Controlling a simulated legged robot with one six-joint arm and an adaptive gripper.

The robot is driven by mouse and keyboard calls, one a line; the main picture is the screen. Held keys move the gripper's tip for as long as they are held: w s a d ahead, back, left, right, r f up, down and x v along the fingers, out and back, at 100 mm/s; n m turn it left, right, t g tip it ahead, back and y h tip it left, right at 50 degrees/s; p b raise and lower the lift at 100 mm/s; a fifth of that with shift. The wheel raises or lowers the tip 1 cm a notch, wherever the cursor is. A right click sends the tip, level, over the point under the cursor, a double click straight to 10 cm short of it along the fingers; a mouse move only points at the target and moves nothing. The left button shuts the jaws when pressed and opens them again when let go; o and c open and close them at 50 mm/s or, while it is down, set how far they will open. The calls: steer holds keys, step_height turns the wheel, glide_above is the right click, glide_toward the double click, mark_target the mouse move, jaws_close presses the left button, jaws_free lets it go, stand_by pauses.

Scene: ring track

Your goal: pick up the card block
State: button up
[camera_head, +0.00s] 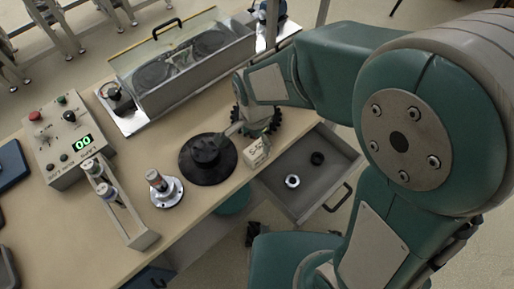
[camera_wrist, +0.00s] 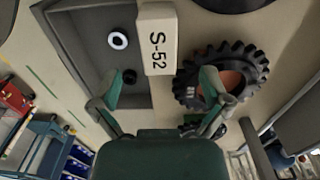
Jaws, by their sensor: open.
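The card block (camera_head: 257,152), a small white block, sits at the table's front edge beside the open drawer. In the wrist view the card block (camera_wrist: 157,42) shows the marking "S-52" and lies ahead of my gripper, roughly centred between the fingers. My gripper (camera_wrist: 161,86) is open and empty, with one green finger on each side. The fingertips appear short of the block and apart from it. In the head view my gripper is partly hidden by my own wrist.
A black toothed wheel (camera_wrist: 222,75) lies close to the right finger. The open drawer (camera_head: 292,205) holds a white ring (camera_head: 292,181) and a black ring (camera_head: 317,158). A black round base (camera_head: 207,160) and a flanged cylinder (camera_head: 163,188) stand left of the block.

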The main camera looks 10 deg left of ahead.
mark_target(256, 154)
step_height(256, 154, down, 3)
steer(key=shift+a+r, duration=0.1)
steer(key=shift+r, duration=0.1)
steer(key=f, duration=0.5)
steer(key=shift+w+d+f, duration=0.1)
steer(key=shift+d+f, duration=0.1)
steer(key=shift+f, duration=0.15)
steer(key=shift+c, duration=0.3)
steer(key=c, duration=1.2)
